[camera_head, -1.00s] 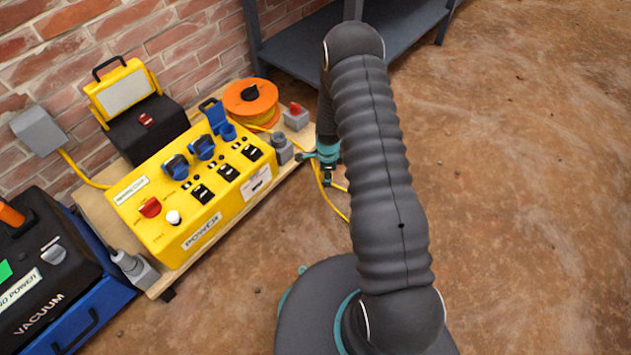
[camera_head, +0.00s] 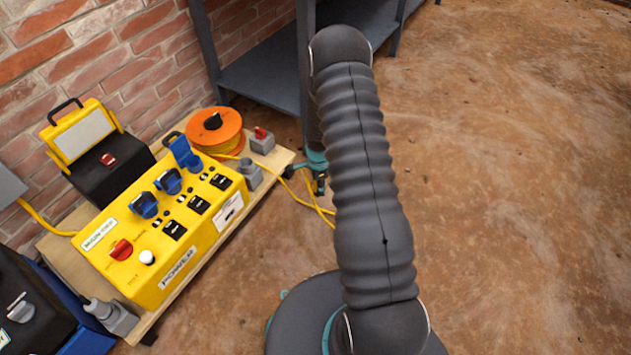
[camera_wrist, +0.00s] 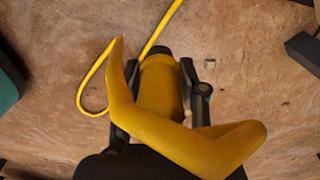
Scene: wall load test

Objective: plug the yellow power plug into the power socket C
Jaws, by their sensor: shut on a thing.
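The yellow power plug (camera_wrist: 160,88) shows in the wrist view between the two dark fingers of my gripper (camera_wrist: 161,66), which is shut on it. Its yellow cable runs off at the top and loops at the left. In the head view my gripper (camera_head: 318,185) is low, right of the board's end, partly hidden behind my arm; the plug is not clear there. The yellow power box (camera_head: 150,278) carries a row of blue sockets. The far blue socket (camera_head: 184,154) has its cover standing up; the other two covers (camera_head: 168,181) look lower. The socket letters are unreadable.
The box stands on a wooden board (camera_head: 60,250). An orange cable reel (camera_head: 216,126), a small grey box with a red knob (camera_head: 262,140) and a grey fitting (camera_head: 249,174) stand nearby. A grey shelf (camera_head: 262,78) is behind. The floor at right is clear.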

